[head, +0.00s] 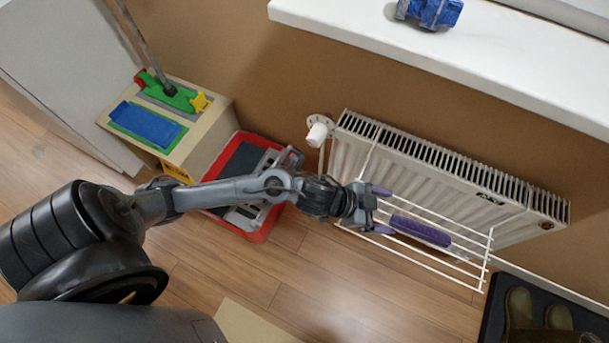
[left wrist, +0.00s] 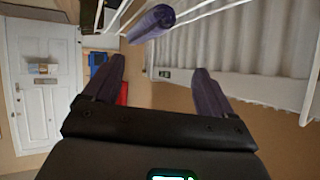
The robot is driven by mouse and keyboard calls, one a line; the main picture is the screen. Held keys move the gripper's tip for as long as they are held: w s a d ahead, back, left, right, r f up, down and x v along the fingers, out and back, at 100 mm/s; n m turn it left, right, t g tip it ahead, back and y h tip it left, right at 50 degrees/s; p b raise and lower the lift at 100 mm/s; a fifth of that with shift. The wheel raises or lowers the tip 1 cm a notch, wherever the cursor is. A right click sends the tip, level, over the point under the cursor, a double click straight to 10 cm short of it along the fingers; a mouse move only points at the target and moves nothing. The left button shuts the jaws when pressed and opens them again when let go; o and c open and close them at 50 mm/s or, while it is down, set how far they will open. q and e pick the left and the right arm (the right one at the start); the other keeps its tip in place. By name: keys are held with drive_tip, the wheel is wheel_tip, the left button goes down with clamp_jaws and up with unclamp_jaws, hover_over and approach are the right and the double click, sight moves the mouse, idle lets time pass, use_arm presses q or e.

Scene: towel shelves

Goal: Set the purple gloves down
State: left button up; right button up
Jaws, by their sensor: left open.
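The purple gloves (head: 420,230) show as one dark purple rolled bundle lying across the white wire drying rack (head: 488,262) in front of the radiator. My left gripper (head: 383,210) is at the rack's left end, just left of the gloves. In the left wrist view, my left gripper (left wrist: 157,75) has its two purple-tinted fingers wide apart with nothing between them. The gloves (left wrist: 151,22) show beyond the fingertips, apart from them, against the rack's white bars. My right gripper is in neither view.
A ribbed white radiator (head: 450,170) with a valve knob (head: 318,133) stands behind the rack. A white sill (head: 440,55) holds a blue object (head: 432,12). A red tray (head: 258,232) lies under my arm.

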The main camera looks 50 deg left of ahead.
use_arm(q)
drive_tip(key=s+a+f+n+g+y, duration=0.3)
drive_tip(key=s+a, duration=0.3)
drive_tip(key=s, duration=0.3)
drive_tip(key=s+a+f+n+g+y, duration=0.2)
drive_tip(key=s+a, duration=0.4)
drive_tip(key=s, duration=0.3)
drive_tip(key=shift+s+a+f+n+g+y, duration=0.2)
drive_tip(key=shift+s+f+n+g+y, duration=0.25)
drive_tip(key=shift+n+y, duration=0.6)
drive_tip(key=shift+w, duration=0.1)
wheel_tip(320, 180, up, 56)
drive_tip(key=r+p, duration=0.1)
drive_tip(key=p, duration=5.6)
wheel_tip(320, 180, down, 76)
drive_tip(key=b, duration=7.5)
drive_tip(key=shift+r, duration=0.25)
